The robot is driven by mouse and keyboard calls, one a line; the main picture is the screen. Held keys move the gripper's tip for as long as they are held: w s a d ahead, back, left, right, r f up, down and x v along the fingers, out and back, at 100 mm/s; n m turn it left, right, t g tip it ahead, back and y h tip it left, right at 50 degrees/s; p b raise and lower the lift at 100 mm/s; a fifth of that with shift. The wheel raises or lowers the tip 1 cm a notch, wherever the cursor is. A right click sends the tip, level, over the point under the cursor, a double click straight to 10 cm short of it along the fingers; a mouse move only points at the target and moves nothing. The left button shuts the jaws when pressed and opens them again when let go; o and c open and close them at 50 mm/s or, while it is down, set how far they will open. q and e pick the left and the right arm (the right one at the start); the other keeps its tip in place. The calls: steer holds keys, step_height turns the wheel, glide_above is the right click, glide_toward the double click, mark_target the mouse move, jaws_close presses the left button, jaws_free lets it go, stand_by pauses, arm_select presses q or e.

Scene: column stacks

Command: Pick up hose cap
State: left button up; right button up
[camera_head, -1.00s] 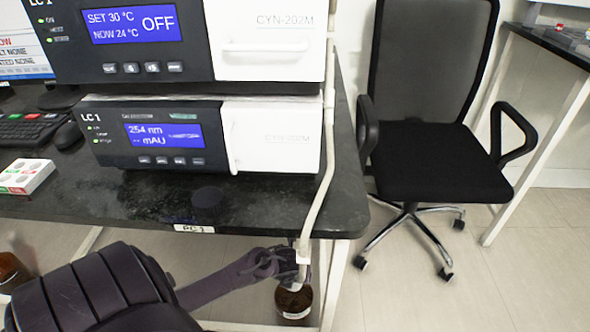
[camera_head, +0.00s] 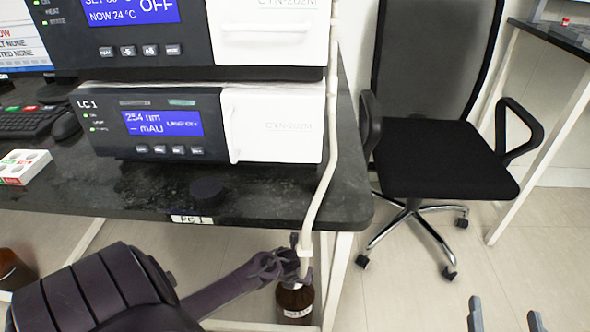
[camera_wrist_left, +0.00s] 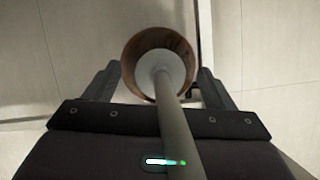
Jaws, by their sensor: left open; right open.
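A white hose (camera_head: 322,190) hangs past the right end of the bench down to a brown bottle (camera_head: 294,300) below the bench edge. In the left wrist view, the hose (camera_wrist_left: 175,130) ends in a pale round cap (camera_wrist_left: 165,68) at the mouth of the brown bottle (camera_wrist_left: 135,80). My left gripper (camera_head: 298,262) is open, with its fingers on either side of the hose just above the bottle. In the left wrist view, its fingers stand apart from the bottle's sides. My right gripper (camera_head: 505,320) is open and empty at the bottom right, over the floor.
A bench leg (camera_head: 337,280) stands beside the bottle. A black chair (camera_head: 440,155) stands right. Another brown bottle (camera_head: 14,268) is at the left.

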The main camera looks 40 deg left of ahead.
steer(key=shift+r, duration=0.3)
arm_select(q)
steer(key=shift+c, duration=0.5)
steer(key=c, duration=1)
steer(key=shift+o, duration=0.2)
steer(key=shift+r, duration=0.1)
arm_select(e)
steer(key=shift+f, duration=0.15)
